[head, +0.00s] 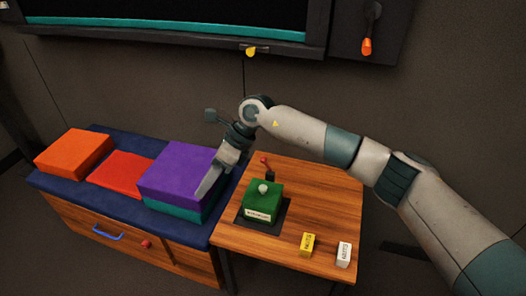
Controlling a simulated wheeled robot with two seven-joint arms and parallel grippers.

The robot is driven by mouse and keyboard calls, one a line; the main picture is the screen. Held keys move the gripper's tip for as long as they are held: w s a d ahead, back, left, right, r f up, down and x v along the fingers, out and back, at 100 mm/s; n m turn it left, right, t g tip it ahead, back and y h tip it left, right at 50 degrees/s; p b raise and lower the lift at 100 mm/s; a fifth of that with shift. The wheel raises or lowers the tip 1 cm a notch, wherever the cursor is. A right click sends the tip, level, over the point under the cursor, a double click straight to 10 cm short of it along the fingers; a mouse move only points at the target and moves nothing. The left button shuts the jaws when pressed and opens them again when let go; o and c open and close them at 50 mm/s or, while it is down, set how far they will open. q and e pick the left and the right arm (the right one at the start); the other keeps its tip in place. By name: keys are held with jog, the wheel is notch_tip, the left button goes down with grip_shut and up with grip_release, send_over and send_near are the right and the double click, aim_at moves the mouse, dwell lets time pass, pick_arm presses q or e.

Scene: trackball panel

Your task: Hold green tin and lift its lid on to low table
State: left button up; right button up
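The green tin (262,203) stands upright on a dark square mat (244,222) on the low wooden table (326,207). Its green lid is on top, with a pale round knob (263,189), and a white label is on its front. My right gripper (208,184) is to the left of the tin, apart from it, with its fingers in front of the right side of a purple block (180,168). One pale finger shows clearly, but the gap between the fingers cannot be made out. My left gripper is not in view.
A yellow block (307,244) and a white block (344,254) stand at the table's front right. A small red-tipped lever (266,163) is behind the tin. Left is a navy-topped bench (110,196) with orange (73,152) and red (121,173) blocks. The table's right side is clear.

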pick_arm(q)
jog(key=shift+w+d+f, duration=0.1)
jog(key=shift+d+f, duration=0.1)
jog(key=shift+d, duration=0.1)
pick_arm(e)
jog(key=w+d+r+t+h, duration=0.2)
jog(key=w+d+h, duration=0.4)
jog(key=d, duration=0.8)
jog(key=w+r, duration=0.1)
jog(key=w, duration=0.2)
jog(key=shift+d+h, duration=0.35)
jog(key=shift+h, duration=0.05)
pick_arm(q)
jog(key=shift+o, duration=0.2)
